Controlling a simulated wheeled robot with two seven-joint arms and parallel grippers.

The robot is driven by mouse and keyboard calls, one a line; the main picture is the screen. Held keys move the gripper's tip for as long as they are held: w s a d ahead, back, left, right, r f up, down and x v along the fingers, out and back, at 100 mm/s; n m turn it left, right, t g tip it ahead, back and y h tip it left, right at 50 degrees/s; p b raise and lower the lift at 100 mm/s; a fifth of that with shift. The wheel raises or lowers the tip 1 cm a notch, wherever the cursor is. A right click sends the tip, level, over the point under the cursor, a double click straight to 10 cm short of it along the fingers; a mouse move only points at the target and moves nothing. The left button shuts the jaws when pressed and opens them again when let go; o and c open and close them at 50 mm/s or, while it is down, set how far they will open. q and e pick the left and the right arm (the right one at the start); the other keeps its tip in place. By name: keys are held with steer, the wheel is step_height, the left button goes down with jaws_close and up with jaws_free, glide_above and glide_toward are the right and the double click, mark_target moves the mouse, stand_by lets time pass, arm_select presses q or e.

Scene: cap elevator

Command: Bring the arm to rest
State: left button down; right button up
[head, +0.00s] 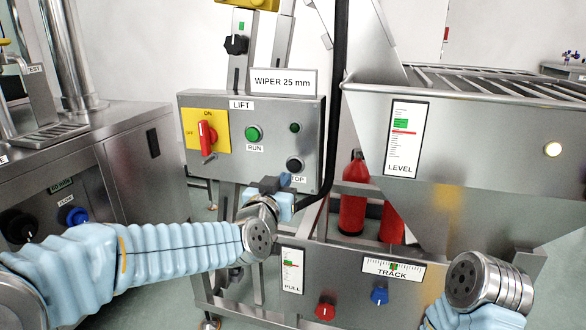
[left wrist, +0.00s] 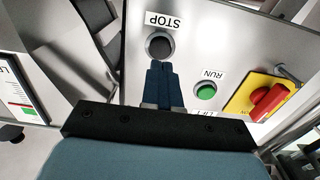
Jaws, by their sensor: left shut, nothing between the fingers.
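My left arm (head: 150,255) reaches in from the left across the front of the LIFT control box. My left gripper (head: 286,180) is at the box's lower right, just below the black STOP button (head: 294,164). In the left wrist view the gripper's dark fingers (left wrist: 161,66) are together with nothing between them. Their tips point at the STOP button (left wrist: 159,46); I cannot tell whether they touch it. My right arm (head: 488,285) shows at the lower right, with its gripper out of sight.
The LIFT box (head: 225,172) carries a green RUN button (head: 253,133) and a red rotary switch (head: 206,138) on a yellow plate. A steel hopper (head: 450,150) with a LEVEL gauge stands at the right. Below are a red knob (head: 325,310) and a blue knob (head: 379,296).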

stand_by(0.3)
arm_select(q)
steer(key=s+a+f+n+g+y+p, duration=0.1)
steer(key=a+f+g, duration=0.1)
steer(key=f, duration=0.8)
steer(key=s+a+f+g+y+p, duration=0.1)
steer(key=a+f+g, duration=0.2)
steer(key=f, duration=0.7)
steer(key=s+a+f+n+g, duration=0.1)
steer(key=s+a+f+g, duration=0.1)
steer(key=f, duration=0.7)
steer(key=s+a+f+n+g+p, duration=0.1)
steer(key=s+a+f+g, duration=0.25)
steer(key=s+f, duration=0.65)
steer(key=s+f+n+g, duration=0.1)
steer(key=s+f+g, duration=0.2)
steer(key=s+f, duration=0.2)
steer(key=s+f+n+g+p, duration=0.1)
steer(key=s+f+g, duration=0.2)
steer(key=s, duration=0.8)
step_height(320, 180, down, 2)
steer(key=shift+a+f+h, duration=0.2)
steer(key=shift+a+h, duration=0.1)
steer(key=shift+w, duration=0.15)
